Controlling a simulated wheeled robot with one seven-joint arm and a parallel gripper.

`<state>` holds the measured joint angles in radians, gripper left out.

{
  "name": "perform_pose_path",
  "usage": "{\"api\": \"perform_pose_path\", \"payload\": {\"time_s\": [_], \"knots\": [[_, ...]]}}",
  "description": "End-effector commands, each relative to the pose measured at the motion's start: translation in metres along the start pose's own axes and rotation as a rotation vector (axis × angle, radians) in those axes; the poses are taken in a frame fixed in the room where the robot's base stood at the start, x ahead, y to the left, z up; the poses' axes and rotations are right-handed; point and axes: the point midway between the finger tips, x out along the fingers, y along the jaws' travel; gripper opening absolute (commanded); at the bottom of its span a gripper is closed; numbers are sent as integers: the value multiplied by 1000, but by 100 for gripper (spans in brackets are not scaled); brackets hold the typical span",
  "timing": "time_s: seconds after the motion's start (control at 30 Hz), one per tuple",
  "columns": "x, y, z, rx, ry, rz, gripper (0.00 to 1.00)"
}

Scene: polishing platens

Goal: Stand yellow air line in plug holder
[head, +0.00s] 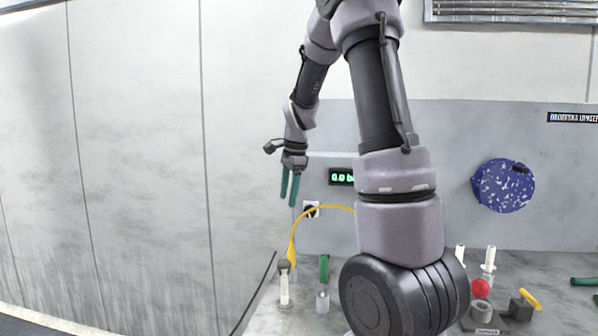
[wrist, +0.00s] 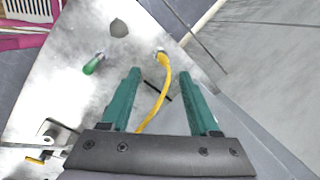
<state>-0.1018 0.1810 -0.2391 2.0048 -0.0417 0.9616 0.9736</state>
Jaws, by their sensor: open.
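The yellow air line (head: 322,207) arches from behind my arm, leftward and down to a thicker yellow end (head: 291,255) low over the bench. In the wrist view the yellow air line (wrist: 165,85) runs between my fingers up to a small pale round piece (wrist: 160,51); whether it sits in it or only above it, I cannot tell. My gripper (head: 288,200) is open and empty, pointing down above the yellow end. Its teal fingers (wrist: 160,73) are spread either side of the line in that view. I cannot tell which piece is the plug holder.
A pale post with a dark top (head: 284,288) stands by the yellow end. A green piece (head: 324,268) stands right of it, also in the wrist view (wrist: 93,66). A red ball (head: 480,287) and several small parts lie right. The wall with a display (head: 342,177) is behind.

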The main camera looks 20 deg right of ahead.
Motion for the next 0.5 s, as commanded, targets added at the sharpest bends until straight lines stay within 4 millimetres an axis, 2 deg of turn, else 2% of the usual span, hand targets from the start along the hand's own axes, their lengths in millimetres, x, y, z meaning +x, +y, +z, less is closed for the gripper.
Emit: {"api": "perform_pose_path", "payload": {"time_s": [0.03, 0.2, 0.3, 0.5], "knots": [[-20, 10, 7, -59, -11, -34, 62], [-68, 44, 30, -276, -23, -130, 62], [-92, 68, 42, -406, -16, -187, 62], [-129, 118, 66, -667, 30, -295, 62]]}}
